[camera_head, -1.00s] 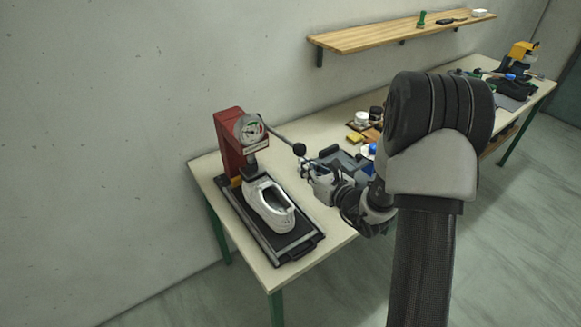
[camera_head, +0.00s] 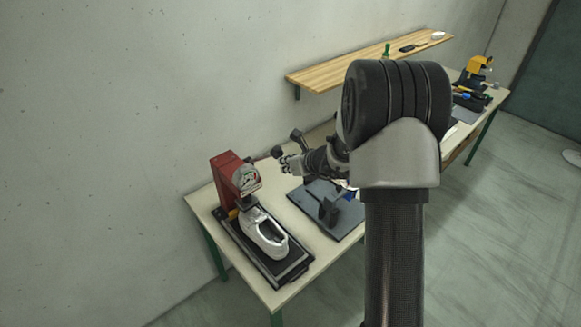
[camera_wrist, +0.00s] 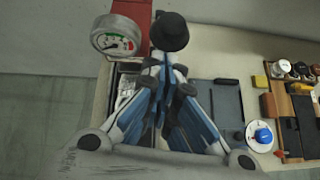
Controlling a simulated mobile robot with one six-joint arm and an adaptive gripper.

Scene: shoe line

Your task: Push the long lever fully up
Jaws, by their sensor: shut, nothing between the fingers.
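The red press (camera_head: 226,178) stands at the left end of the bench, with a round dial gauge (camera_head: 246,178) on its head; the gauge also shows in the wrist view (camera_wrist: 117,38). The long lever ends in a round black knob (camera_head: 277,152), level with the top of the press or a little above it. My gripper (camera_head: 285,163) is shut and empty just right of and below the knob. In the wrist view the knob (camera_wrist: 170,31) sits right at my fingertips (camera_wrist: 166,56); I cannot tell whether they touch. The lever's rod is mostly hidden.
A white shoe (camera_head: 263,236) sits on the press's black tray (camera_head: 291,271). A grey mat (camera_head: 340,228) with a dark fixture lies to the right. A wooden shelf (camera_head: 375,61) hangs on the wall behind. My arm blocks the bench's middle.

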